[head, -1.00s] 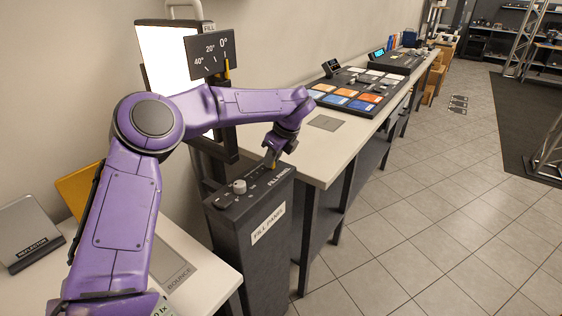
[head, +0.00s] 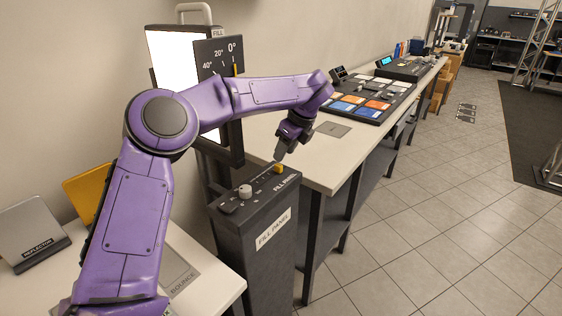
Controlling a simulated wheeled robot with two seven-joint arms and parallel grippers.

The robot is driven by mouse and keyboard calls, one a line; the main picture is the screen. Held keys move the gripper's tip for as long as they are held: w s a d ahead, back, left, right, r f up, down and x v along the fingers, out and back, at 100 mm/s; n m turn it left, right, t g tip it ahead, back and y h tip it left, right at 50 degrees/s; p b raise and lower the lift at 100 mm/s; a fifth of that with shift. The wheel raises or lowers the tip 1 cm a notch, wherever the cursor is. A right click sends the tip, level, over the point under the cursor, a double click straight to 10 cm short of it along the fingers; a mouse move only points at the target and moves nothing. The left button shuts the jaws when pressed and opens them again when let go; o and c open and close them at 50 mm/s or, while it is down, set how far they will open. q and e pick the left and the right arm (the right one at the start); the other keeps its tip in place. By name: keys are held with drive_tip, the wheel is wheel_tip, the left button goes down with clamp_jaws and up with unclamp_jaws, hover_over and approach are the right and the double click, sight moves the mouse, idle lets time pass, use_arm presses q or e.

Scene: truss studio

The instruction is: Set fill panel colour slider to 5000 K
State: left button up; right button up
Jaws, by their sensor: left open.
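The fill panel control box (head: 252,240) stands on a dark pedestal in the middle of the head view, labelled FILL PANEL. On its top, a yellow slider cap (head: 278,169) sits near the far right end of its slot. A white round knob (head: 245,191) sits nearer the left end. The scale marks are too small to read. My left gripper (head: 279,155) is open and empty, just above the yellow cap, with a small gap between them. My right gripper is not in view.
The lit fill panel (head: 172,58) with an angle plate (head: 218,53) stands behind my left arm. A white bench (head: 300,163) with a button console (head: 362,97) runs behind the box. Floor at right is clear.

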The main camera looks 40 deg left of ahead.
use_arm(q)
drive_tip(key=v, duration=0.5)
drive_tip(key=shift+r, duration=0.2)
